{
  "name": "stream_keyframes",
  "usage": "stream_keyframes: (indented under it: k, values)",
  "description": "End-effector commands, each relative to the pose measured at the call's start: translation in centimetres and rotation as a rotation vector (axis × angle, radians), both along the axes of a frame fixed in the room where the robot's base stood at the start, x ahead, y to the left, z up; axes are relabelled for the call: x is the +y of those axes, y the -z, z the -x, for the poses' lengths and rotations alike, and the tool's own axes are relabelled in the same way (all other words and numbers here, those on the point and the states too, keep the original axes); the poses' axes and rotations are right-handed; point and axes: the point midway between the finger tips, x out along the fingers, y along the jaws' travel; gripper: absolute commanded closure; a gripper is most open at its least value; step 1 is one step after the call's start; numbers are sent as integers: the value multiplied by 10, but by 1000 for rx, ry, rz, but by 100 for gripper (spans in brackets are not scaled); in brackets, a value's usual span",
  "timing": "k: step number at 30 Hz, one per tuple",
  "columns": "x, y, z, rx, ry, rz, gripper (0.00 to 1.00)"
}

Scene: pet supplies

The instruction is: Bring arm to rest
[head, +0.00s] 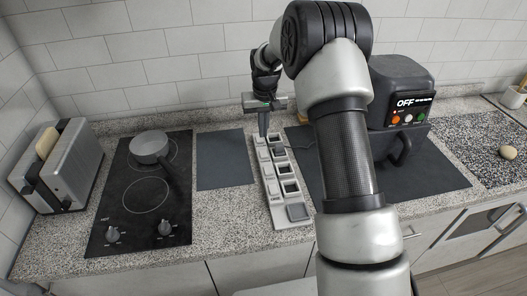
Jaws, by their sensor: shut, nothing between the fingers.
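My arm rises through the right middle of the head view and bends over to the counter. My gripper (263,134) points down with its fingers together and nothing visible between them. Its tips are over or touching the far end of a long light grey tray (293,222) with several compartments; I cannot tell whether they touch. Several of the tray's lids stand open, and dark square openings show along it. My arm hides part of the counter to the right of the tray.
A dark mat (226,160) lies left of the tray. Further left are a black cooktop (120,205) with a grey pan (150,147) and a toaster (62,165) with bread. A dark machine reading OFF (399,105) stands right of my arm. A round tan item (508,152) lies far right.

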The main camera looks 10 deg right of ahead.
Motion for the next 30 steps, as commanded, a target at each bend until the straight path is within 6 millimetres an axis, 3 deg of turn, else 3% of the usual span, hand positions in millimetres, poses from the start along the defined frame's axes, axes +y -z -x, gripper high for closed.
stream_keyframes:
  k: [12, 16, 20, 23, 27, 30]
  values:
    - [0, -1, 0, 0, 0, 0, 100]
    - [0, -19, 5, -13, -2, 2, 100]
    - [0, -70, 28, -49, -6, 10, 100]
    - [0, -118, 62, -84, -9, 16, 100]
    - [0, -173, 118, -132, -10, 24, 100]
    - [0, -203, 162, -169, -8, 26, 100]
